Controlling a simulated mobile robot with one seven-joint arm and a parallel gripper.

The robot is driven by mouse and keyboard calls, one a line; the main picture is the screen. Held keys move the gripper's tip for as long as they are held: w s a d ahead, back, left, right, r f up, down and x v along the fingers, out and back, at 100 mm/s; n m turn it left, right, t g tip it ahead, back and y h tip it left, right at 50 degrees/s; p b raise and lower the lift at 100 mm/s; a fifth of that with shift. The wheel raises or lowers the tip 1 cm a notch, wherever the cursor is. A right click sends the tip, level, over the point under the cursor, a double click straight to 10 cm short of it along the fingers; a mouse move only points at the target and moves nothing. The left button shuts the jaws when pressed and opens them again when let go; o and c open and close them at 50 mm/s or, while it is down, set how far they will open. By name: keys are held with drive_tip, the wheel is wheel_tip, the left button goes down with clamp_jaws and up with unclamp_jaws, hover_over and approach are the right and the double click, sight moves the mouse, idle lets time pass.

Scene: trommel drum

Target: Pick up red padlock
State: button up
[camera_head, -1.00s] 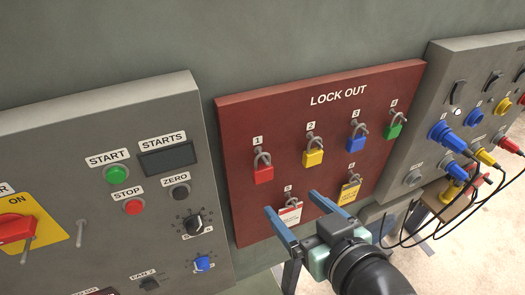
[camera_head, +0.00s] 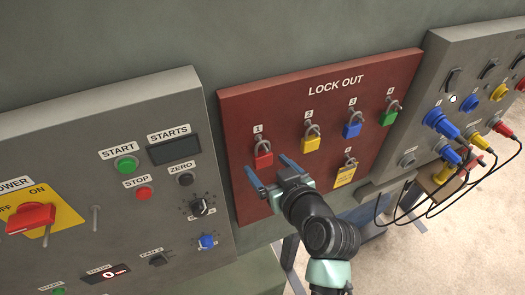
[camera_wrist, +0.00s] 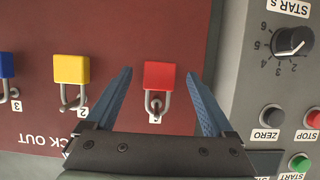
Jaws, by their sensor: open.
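The red padlock (camera_head: 263,158) hangs by its shackle from the hook under label 1, at the left of the red-brown LOCK OUT board (camera_head: 240,110). In the wrist view the red padlock (camera_wrist: 158,76) appears upside down, between the two blue fingers. My gripper (camera_head: 268,170) is open and empty, its fingertips just below and in front of the padlock in the head view. The gap between fingers and padlock shows on both sides in the wrist view (camera_wrist: 160,90). I cannot tell how far the fingertips are from the board.
A yellow padlock (camera_head: 310,144), a blue padlock (camera_head: 352,129) and a green padlock (camera_head: 388,117) hang to the right. A grey control panel (camera_head: 110,230) stands left; another grey panel (camera_head: 418,130) with cables (camera_head: 410,205) stands right.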

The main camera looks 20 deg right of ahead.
drive_tip(key=shift+w+f, duration=0.2)
drive_tip(key=shift+w, duration=0.25)
clamp_jaws()
